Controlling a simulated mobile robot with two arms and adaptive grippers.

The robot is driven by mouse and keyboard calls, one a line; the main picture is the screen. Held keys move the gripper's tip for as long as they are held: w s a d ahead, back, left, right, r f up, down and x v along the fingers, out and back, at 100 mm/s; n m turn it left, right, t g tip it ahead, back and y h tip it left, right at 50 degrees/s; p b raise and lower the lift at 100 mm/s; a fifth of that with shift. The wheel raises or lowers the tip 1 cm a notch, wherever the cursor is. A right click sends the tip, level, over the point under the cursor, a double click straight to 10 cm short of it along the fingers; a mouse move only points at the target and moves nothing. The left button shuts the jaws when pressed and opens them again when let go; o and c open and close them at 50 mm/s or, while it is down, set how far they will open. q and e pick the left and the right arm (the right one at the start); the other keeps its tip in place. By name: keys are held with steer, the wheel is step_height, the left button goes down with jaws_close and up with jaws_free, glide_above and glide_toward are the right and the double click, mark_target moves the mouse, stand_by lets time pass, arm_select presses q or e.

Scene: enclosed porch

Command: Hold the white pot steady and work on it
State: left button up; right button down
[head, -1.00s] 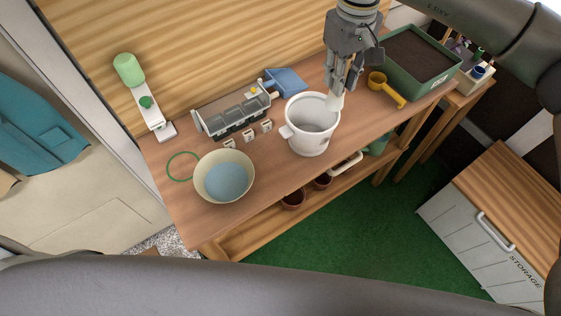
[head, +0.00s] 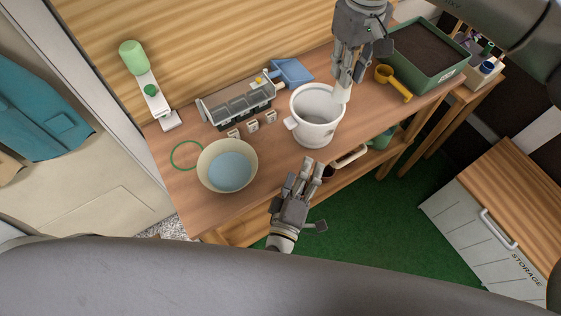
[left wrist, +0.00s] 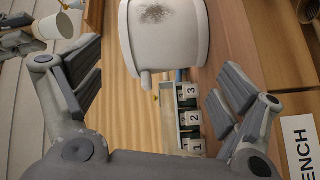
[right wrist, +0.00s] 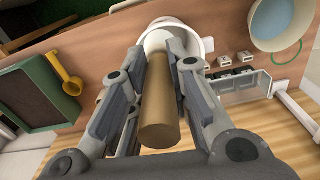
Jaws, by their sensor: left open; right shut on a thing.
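The white pot (head: 316,117) stands upright near the front edge of the wooden bench, with small lugs on its sides. In the left wrist view the pot (left wrist: 170,48) fills the top middle and carries a dark smudge. My left gripper (head: 312,167) is open and empty, just in front of the pot and apart from it. My right gripper (head: 346,80) is shut on a tool with a pale head (head: 342,93) at the pot's right rim. In the right wrist view the tool has a thick tan handle (right wrist: 158,110). Whether its head touches the pot is unclear.
A cream bowl with a blue inside (head: 228,166) and a green ring (head: 187,155) lie left. Behind are number blocks (head: 252,126), a grey tray (head: 238,106) and a blue dustpan (head: 292,70). A yellow scoop (head: 394,82) and green planter (head: 430,52) stand right.

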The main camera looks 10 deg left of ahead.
mark_target(285, 124)
arm_select(q)
steer(key=a+n+y, duration=0.1)
steer(key=a+n, duration=0.1)
steer(key=a+r+n+y, duration=0.1)
steer(key=n, duration=0.1)
steer(key=a+n+y, duration=0.1)
steer(key=a, duration=0.1)
steer(key=shift+w+a+r+n+y, duration=0.3)
steer(key=shift+w+r+n+y, duration=0.05)
steer(key=shift+n+y, duration=0.05)
steer(key=shift+w+a, duration=0.15)
steer(key=shift+a, duration=0.1)
steer(key=w, duration=1.1)
steer(key=shift+w+a, duration=0.25)
steer(key=shift+w, duration=0.15)
steer(key=shift+c, duration=0.5)
